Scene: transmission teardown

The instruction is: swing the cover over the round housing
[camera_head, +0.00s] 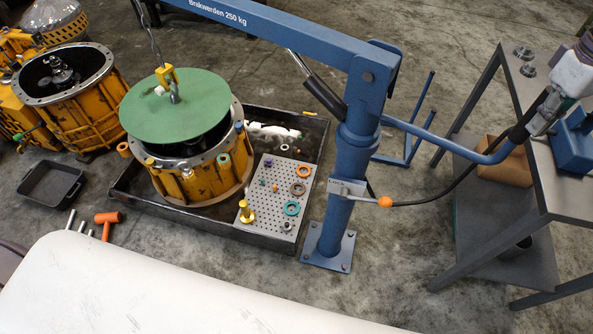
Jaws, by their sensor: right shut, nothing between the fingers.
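The green round cover (170,108) hangs by a yellow lifting piece (165,78) from the chain of the blue crane (351,160). It overlaps the upper left of the yellow round housing (205,181) and is off-centre to it. The housing's right and front rim shows, and a dark gap shows below the cover. My right gripper (537,122) is at the right, by the outer end of the crane's bent blue handle (440,138). It is shut with nothing held; whether it touches the handle is unclear. My left gripper is not in view.
The housing stands in a dark tray (262,236) with a perforated plate (272,215) of small parts. A second open yellow housing (75,100) stands left. A metal table (545,185) is at the right. A small black bin (50,185) and orange mallet (107,220) lie on the floor.

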